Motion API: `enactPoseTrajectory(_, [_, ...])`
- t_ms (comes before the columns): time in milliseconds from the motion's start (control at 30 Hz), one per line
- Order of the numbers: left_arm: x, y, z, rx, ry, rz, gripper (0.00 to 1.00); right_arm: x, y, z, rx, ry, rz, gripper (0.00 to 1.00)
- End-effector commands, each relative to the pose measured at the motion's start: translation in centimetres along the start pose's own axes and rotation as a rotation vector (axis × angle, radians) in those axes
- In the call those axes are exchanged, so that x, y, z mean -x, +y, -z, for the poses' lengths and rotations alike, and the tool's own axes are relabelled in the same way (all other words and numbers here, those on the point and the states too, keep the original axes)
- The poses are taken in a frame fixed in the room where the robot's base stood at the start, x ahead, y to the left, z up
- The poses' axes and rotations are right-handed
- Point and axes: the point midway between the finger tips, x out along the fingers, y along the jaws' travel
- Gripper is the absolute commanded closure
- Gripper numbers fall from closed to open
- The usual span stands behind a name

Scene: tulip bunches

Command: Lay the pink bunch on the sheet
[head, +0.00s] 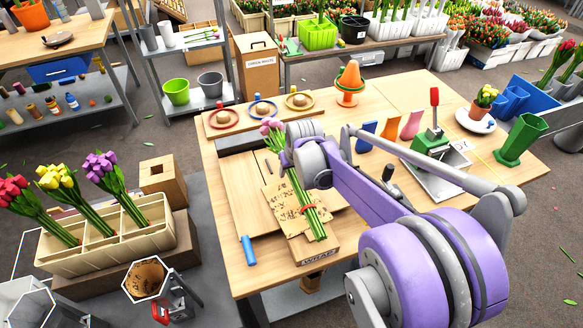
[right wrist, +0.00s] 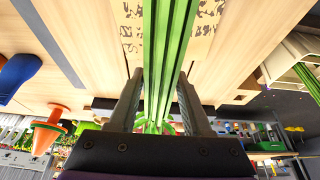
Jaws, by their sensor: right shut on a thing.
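The pink bunch (head: 312,216) has pink tulip heads at its far end and long green stems with a red band. It lies over the speckled brown sheet (head: 285,204) on the board marked WRAP. My right gripper (right wrist: 158,80) is shut on the pink bunch; its fingers stand on both sides of the green stems (right wrist: 172,35) in the right wrist view. The sheet (right wrist: 205,28) shows behind the stems there. Whether the stems touch the sheet, I cannot tell. In the head view my right arm hides part of the bunch below the heads. My left gripper is not in view.
Red, yellow and purple bunches stand in a divided cream box (head: 108,238) at left. A blue cylinder (head: 248,250) lies left of the sheet. A ring board (head: 265,117), an orange cone (head: 351,80) and a green-and-red tool (head: 432,138) stand on the table around my arm.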

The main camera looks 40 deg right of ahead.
Motion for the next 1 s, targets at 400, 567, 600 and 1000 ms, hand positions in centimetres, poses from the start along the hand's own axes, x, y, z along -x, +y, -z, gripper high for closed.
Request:
enactPoseTrajectory(400, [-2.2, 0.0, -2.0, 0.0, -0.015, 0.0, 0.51, -3.3, 0.0, -1.3, 0.001, 0.0, 0.0, 1.0])
enactPoseTrajectory(567, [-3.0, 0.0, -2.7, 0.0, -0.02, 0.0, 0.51, -4.5, 0.0, -1.8, 0.001, 0.0, 0.0, 1.0])
enactPoseTrajectory(600, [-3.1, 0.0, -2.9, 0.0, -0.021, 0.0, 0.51, -4.8, 0.0, -1.9, 0.001, 0.0, 0.0, 1.0])
enactPoseTrajectory(1000, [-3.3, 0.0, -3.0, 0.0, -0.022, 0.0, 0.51, -5.1, 0.0, -2.0, 0.001, 0.001, 0.0, 1.0])
